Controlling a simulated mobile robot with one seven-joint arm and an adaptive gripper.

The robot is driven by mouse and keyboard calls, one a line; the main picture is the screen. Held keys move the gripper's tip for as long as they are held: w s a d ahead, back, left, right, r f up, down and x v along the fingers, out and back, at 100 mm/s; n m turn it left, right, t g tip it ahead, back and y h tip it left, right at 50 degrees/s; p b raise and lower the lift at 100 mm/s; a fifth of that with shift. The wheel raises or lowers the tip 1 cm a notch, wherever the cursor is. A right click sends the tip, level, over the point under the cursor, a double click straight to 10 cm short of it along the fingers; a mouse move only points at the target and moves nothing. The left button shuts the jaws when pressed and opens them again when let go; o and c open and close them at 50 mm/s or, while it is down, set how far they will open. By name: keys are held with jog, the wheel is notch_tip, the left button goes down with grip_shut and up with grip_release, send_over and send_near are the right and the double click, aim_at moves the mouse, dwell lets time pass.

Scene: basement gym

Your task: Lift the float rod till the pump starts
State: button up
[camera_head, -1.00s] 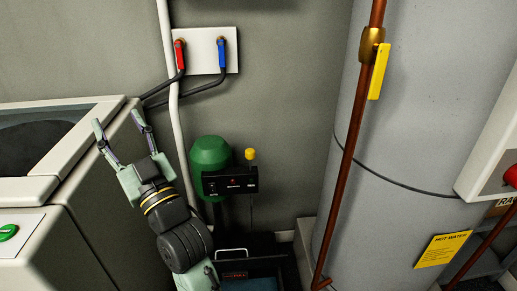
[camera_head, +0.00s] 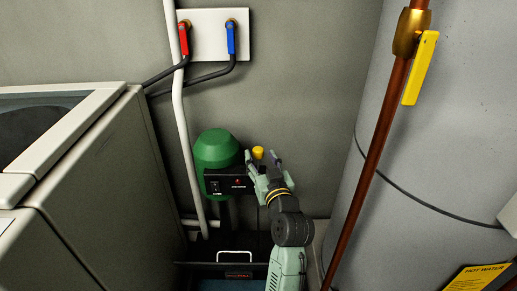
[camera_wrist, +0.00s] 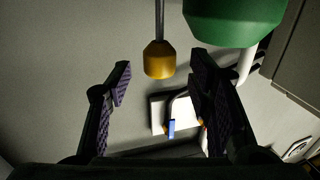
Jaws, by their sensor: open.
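The float rod's yellow knob (camera_head: 258,152) stands just right of the green pump (camera_head: 216,150), above a black control box (camera_head: 228,182). My gripper (camera_head: 262,160) is open at the knob, its fingers partly covering the box's right end. In the wrist view the yellow knob (camera_wrist: 159,60) hangs on its grey rod (camera_wrist: 159,18), in line with the gap between the two open fingers (camera_wrist: 161,75). No contact shows. The green pump (camera_wrist: 235,18) is at the top right there.
A grey-white machine (camera_head: 105,165) stands on the left. A copper pipe (camera_head: 375,165) and large grey tank (camera_head: 440,150) are on the right. A white pipe (camera_head: 182,120) runs beside the pump. Red and blue valves (camera_head: 231,38) sit on the wall.

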aim_at(260, 155)
jog(key=shift+x, duration=1.9)
jog(key=shift+c, duration=0.4)
grip_shut()
jog(key=shift+r+p, duration=0.1)
jog(key=shift+p, duration=0.2)
